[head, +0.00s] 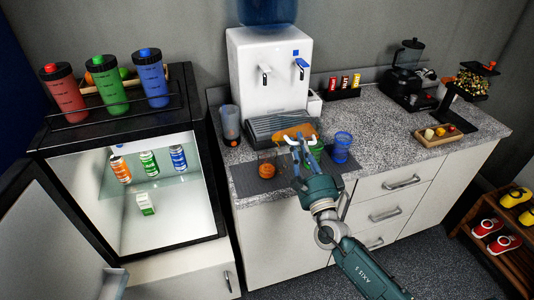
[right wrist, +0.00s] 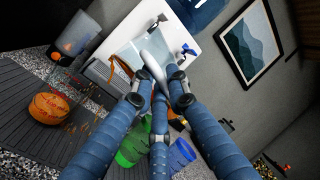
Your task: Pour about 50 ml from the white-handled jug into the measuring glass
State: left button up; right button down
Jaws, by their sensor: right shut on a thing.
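My right gripper (head: 303,150) is shut on the white handle (right wrist: 153,58) of the clear jug (head: 296,132), which holds orange liquid. The jug is held above the counter in front of the dispenser and looks tipped to the left. The measuring glass (head: 267,170) stands upright on the dark mat, left of and below the jug, with orange liquid in its lower part. It also shows in the right wrist view (right wrist: 52,106). Small orange drops show beside it there; I cannot tell whether a stream is running. My left gripper is not in view.
A blue glass (head: 342,146) stands right of my gripper, and a green glass (right wrist: 131,147) shows in the wrist view. A grey tumbler (head: 230,124) stands left, by the white water dispenser (head: 268,70).

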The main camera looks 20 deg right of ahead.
aim_at(304, 134)
jog(key=shift+w+a, duration=0.1)
jog(key=shift+a, duration=0.05)
jog(key=r+m+p, duration=0.1)
jog(key=p, duration=0.1)
jog(key=d+r+m+h+p, duration=0.1)
jog(key=r+m, duration=0.1)
jog(key=shift+w+d+r+p, duration=0.1)
jog(key=shift+r+p, duration=0.05)
jog(key=shift+p, duration=0.2)
jog(key=shift+d+m+g+h, duration=0.1)
jog(key=shift+m+g+h, duration=0.25)
jog(key=shift+m, duration=0.45)
jog(key=shift+f, duration=0.25)
jog(key=shift+r+m+h+p, duration=0.3)
jog(key=shift+m+p, duration=0.35)
jog(key=shift+m, duration=0.45)
jog(key=shift+f, duration=0.15)
